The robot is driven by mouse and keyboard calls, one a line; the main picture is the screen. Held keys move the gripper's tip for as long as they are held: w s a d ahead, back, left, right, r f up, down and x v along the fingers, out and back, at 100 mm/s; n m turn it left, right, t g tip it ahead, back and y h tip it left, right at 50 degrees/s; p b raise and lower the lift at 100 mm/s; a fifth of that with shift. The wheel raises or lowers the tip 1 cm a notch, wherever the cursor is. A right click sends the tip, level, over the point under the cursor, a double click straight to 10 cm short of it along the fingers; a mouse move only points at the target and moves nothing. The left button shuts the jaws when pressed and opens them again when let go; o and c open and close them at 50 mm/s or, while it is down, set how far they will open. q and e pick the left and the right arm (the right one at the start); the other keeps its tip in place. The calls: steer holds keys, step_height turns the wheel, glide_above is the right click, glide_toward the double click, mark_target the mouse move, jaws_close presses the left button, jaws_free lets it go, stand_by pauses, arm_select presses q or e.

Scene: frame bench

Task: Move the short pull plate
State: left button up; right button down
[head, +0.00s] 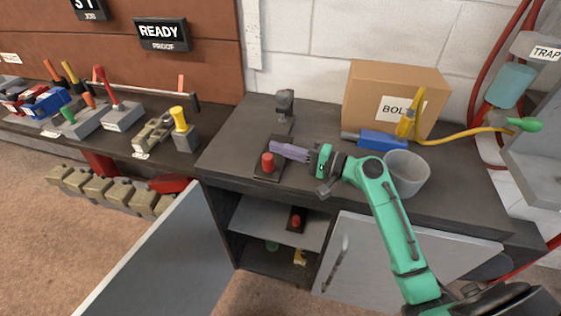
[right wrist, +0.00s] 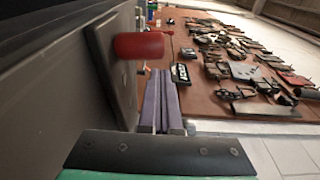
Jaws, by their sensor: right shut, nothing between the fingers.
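A dark plate (head: 262,176) with a short red knob (head: 268,163) lies on the grey bench top. In the right wrist view the red knob (right wrist: 138,46) stands out from the dark plate (right wrist: 108,62). A similar dark plate with a red knob (head: 296,221) lies on the cabinet shelf below. I cannot tell which is the short pull plate. My right gripper (head: 276,148) has its purple fingers shut and empty, just beside and behind the bench plate's knob. The fingers (right wrist: 162,88) look apart from the knob in the wrist view. My left gripper is out of view.
A cardboard box (head: 393,85), a blue tool (head: 382,140) and a grey cup (head: 406,172) stand on the right of the bench. A dark post (head: 285,100) stands at the back. The bench's left part is clear.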

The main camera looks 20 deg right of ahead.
mark_target(284, 160)
step_height(284, 160, up, 5)
steer(key=d, duration=0.1)
arm_select(q)
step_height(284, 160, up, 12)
steer(key=p, duration=1.1)
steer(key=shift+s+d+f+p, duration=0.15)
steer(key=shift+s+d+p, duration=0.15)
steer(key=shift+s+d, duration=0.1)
arm_select(e)
steer(key=s+a, duration=0.4)
steer(key=s, duration=0.5)
steer(key=s+a, duration=0.4)
steer(key=s, duration=0.6)
steer(key=shift+a, duration=0.25)
